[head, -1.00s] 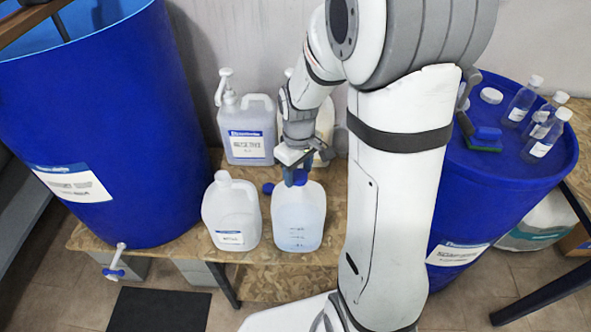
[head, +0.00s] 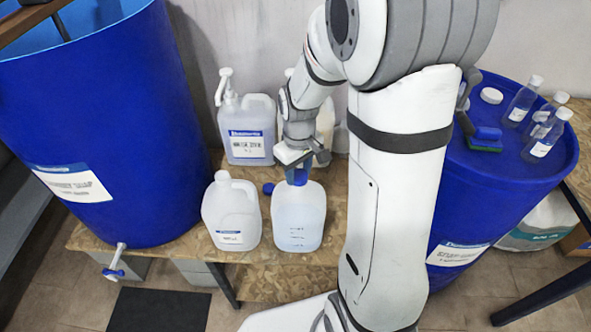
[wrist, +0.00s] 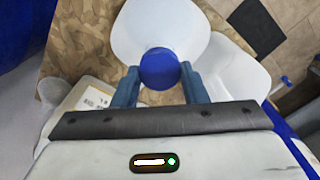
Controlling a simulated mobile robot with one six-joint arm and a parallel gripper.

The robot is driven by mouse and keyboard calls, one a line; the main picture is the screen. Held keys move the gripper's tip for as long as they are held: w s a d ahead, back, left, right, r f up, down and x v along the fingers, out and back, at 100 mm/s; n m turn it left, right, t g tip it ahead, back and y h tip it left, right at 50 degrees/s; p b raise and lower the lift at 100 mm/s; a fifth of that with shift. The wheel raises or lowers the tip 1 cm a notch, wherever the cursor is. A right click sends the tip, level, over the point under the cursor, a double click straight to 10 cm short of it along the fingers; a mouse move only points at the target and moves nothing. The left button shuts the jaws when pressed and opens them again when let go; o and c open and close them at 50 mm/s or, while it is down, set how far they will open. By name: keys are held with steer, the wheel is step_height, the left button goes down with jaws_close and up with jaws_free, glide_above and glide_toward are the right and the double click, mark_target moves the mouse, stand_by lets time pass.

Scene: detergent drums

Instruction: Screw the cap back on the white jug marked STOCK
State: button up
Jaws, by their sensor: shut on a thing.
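A translucent white jug (head: 298,225) with pale liquid and graduation marks stands at the front of the wooden bench. My gripper (head: 297,168) points down over its neck. In the wrist view my gripper's two fingers (wrist: 160,82) are shut on a round blue cap (wrist: 160,68), with the jug's white body (wrist: 158,22) below it. The cap lines up with the neck; I cannot tell whether it touches it. The neck is hidden by cap and gripper. A second white jug (head: 232,212) stands just left, with a small label too blurred to read. STOCK is not readable.
A pump jug (head: 248,135) stands behind, with another partly hidden by my arm. A big blue drum (head: 110,120) is at left. A blue drum (head: 510,175) with bottles and a brush is at right.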

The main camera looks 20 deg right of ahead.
steer(key=m, duration=0.3)
steer(key=shift+m, duration=0.7)
steer(key=m, duration=0.3)
steer(key=shift+f, duration=0.1)
steer(key=shift+d+m, duration=0.1)
steer(key=shift+m, duration=1.3)
steer(key=shift+m, duration=1)
steer(key=m, duration=0.3)
steer(key=shift+s+m+b, duration=0.1)
steer(key=shift+m+b, duration=0.2)
